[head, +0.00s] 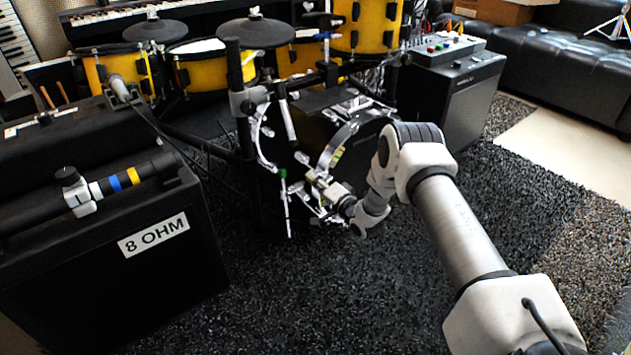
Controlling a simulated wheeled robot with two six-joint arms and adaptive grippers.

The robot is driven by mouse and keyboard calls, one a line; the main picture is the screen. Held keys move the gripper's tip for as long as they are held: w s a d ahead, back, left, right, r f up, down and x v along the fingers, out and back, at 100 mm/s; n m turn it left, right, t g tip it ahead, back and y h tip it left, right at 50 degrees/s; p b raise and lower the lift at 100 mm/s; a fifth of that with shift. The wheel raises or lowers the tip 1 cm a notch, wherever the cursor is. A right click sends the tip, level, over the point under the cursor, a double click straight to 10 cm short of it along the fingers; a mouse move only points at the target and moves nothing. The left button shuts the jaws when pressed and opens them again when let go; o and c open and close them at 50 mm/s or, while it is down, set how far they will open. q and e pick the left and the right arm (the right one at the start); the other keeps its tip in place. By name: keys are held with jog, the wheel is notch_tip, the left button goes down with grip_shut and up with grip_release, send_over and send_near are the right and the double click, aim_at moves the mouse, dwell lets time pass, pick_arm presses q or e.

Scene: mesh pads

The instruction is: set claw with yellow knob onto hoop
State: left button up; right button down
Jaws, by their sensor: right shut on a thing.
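My right gripper (309,178) is low at the centre, in front of the drum kit, with its arm coming in from the lower right. It is shut on a small silver piece that looks like the claw; its outline blends with the silver hardware around it. A yellow knob on it cannot be made out clearly. A curved silver hoop (352,127) stands just beyond and above the gripper. Whether the held piece touches it cannot be told. A rod with a green end (284,187) stands upright just left of the gripper. My left gripper is not in view.
A black cabinet marked 8 OHM (120,270) stands at the left, with a banded dark tube (125,181) above it. Yellow drums (205,70) and a black rack post (240,95) are behind. A black amplifier (470,95) stands back right. The dark carpet (300,295) is clear in front.

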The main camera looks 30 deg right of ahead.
jog(key=c, duration=1)
grip_release()
jog(key=shift+a+r, duration=0.15)
jog(key=shift+a, duration=0.1)
jog(key=shift+d, duration=0.1)
jog(key=s, duration=0.8)
jog(key=s+d, duration=0.1)
jog(key=s, duration=0.3)
jog(key=shift+r, duration=0.1)
